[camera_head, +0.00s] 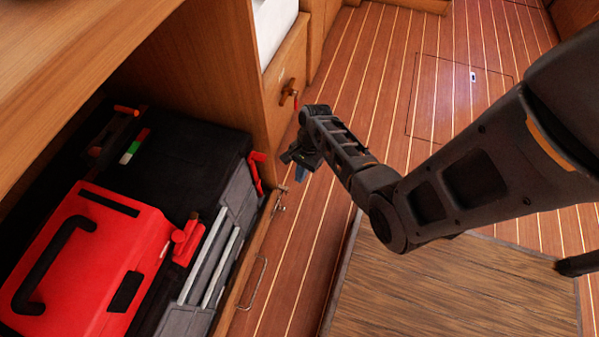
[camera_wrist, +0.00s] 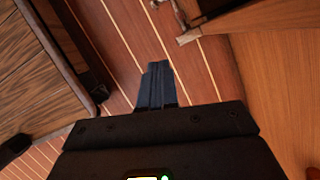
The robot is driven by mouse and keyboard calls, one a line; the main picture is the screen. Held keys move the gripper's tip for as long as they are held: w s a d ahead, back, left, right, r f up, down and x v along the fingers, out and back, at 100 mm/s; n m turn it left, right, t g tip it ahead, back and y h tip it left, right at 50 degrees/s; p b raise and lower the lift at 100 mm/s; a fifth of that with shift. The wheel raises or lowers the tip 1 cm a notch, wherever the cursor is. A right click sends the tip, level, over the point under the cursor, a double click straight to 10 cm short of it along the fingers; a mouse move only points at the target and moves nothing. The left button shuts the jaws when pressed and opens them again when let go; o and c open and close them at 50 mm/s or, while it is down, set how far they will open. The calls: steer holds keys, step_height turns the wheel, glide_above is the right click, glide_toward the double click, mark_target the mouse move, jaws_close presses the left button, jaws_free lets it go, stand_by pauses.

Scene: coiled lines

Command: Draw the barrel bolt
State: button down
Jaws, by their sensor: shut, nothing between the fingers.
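A small metal fitting that looks like the barrel bolt (camera_head: 280,199) sits at the top edge of the wooden locker front (camera_head: 248,262) in the head view. A metal piece with a short projecting end, likely the same bolt (camera_wrist: 187,36), shows at the top of the wrist view beside a wooden panel. My gripper (camera_head: 301,172) is just above and right of the bolt in the head view, apart from it. In the wrist view its dark fingers (camera_wrist: 156,82) are together and empty, below the bolt. Whether the bolt is drawn is too small to tell.
A red case (camera_head: 85,265) and black and grey cases fill the open locker at left. A bronze handle (camera_head: 288,92) is on the cabinet behind my gripper. A wire pull (camera_head: 252,283) is on the locker front. Striped floor (camera_head: 400,75) is clear; a wooden panel (camera_head: 450,290) lies front right.

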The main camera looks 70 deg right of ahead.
steer(key=w+a+f+b, duration=0.1)
steer(key=a+f+b, duration=0.2)
steer(key=a+f, duration=0.2)
steer(key=shift+x, duration=0.95)
steer(key=shift+w+a, duration=0.15)
steer(key=a+p, duration=0.1)
steer(key=a, duration=0.2)
steer(key=shift+a, duration=0.1)
